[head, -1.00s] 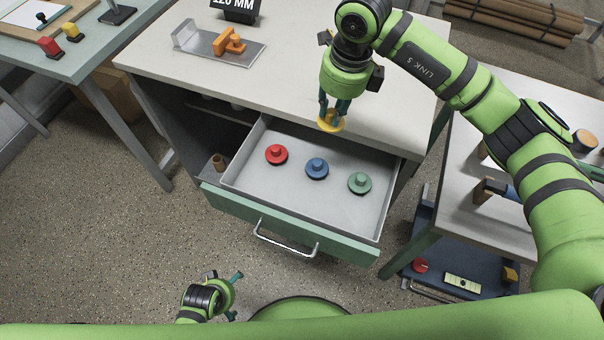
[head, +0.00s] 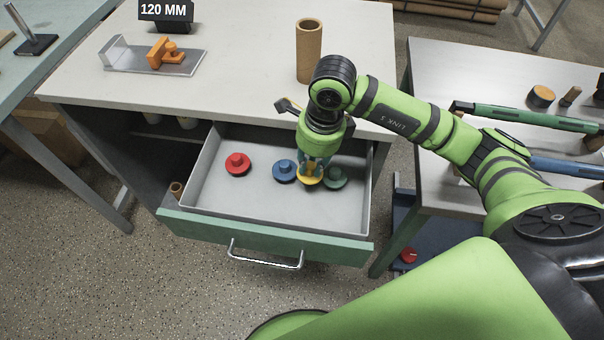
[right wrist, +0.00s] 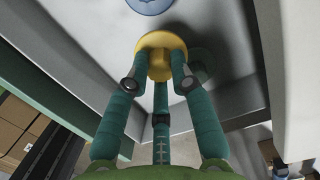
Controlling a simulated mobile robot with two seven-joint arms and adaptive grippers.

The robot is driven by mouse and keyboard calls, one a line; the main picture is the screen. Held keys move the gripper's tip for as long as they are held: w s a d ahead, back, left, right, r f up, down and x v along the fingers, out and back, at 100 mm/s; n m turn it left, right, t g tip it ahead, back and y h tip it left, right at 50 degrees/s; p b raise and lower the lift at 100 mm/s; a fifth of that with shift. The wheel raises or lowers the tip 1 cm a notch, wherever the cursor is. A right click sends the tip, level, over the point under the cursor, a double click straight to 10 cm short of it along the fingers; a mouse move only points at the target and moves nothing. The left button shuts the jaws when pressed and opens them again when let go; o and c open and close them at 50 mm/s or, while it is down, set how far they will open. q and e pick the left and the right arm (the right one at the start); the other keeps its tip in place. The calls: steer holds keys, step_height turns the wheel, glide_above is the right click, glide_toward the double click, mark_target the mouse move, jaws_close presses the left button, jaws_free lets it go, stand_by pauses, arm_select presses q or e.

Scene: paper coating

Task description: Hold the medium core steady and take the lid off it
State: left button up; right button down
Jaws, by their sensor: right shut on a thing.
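A brown cardboard core (head: 309,52) stands upright on the cabinet top with its upper end open and no lid on it; I cannot tell its size class for sure. My right gripper (head: 312,174) is shut on a yellow lid (head: 310,182) and holds it over the open drawer, between the blue and green lids. The right wrist view shows the fingers (right wrist: 160,75) around the knob of the yellow lid (right wrist: 152,42). Whether this lid touches the drawer floor, I cannot tell. My left gripper is out of view.
The open drawer (head: 210,190) holds a red lid (head: 237,164), a blue lid (head: 285,171) and a green lid (head: 336,178), partly hidden. An orange tool (head: 163,52) lies on a metal plate behind, near a "120 MM" sign (head: 166,11). A side table (head: 430,75) stands right.

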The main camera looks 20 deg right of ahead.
mark_target(310, 187)
step_height(310, 187, down, 6)
steer(key=shift+r, duration=0.2)
steer(key=shift+f, duration=0.1)
steer(key=shift+f, duration=0.15)
steer(key=c, duration=1.1)
jaws_free()
steer(key=shift+r, duration=0.2)
